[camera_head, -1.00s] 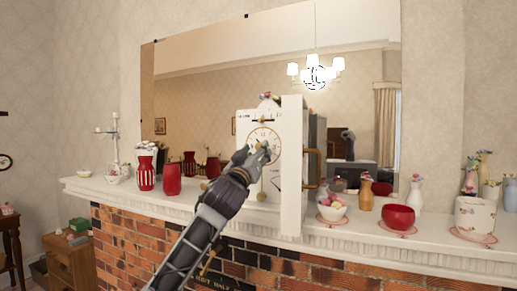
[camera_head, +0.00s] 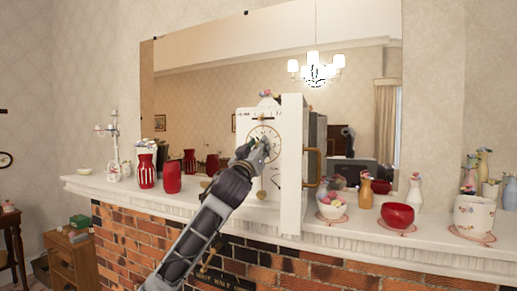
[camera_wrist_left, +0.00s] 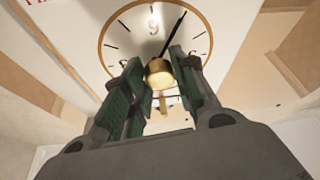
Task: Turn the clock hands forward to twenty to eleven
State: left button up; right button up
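The white clock (camera_head: 243,125) stands on the mantel. Its round dial (camera_head: 277,133) has a gold ring and is partly hidden by my left gripper (camera_head: 259,146). In the left wrist view the dial (camera_wrist_left: 122,35) fills the top, with a numeral that looks like 9. A thin dark hand (camera_wrist_left: 176,30) points from there to the upper right. Any other hand is hidden or unclear. A white panel (camera_head: 292,165) stands upright along the clock's right side. My right gripper is not in view.
On the mantel (camera_head: 340,236), red vases (camera_head: 172,178) stand left of the clock. A bowl (camera_head: 331,207), a red bowl (camera_head: 396,216) and a white pot (camera_head: 474,216) stand to the right. A mirror (camera_head: 200,110) is behind. A brass pendulum (camera_head: 262,190) hangs below the dial.

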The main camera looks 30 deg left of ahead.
pick_arm(q)
jog(key=shift+c, duration=0.9)
jog(key=m+h+p, duration=0.2)
jog(key=m, duration=0.2)
jog(key=m+h+p, duration=0.2)
jog(key=m+h, duration=0.1)
jog(key=m, duration=0.2)
jog(key=shift+a+p, duration=0.1)
jog(key=shift+p, duration=0.25)
jog(key=o, duration=0.7)
jog(key=shift+o, duration=1.6)
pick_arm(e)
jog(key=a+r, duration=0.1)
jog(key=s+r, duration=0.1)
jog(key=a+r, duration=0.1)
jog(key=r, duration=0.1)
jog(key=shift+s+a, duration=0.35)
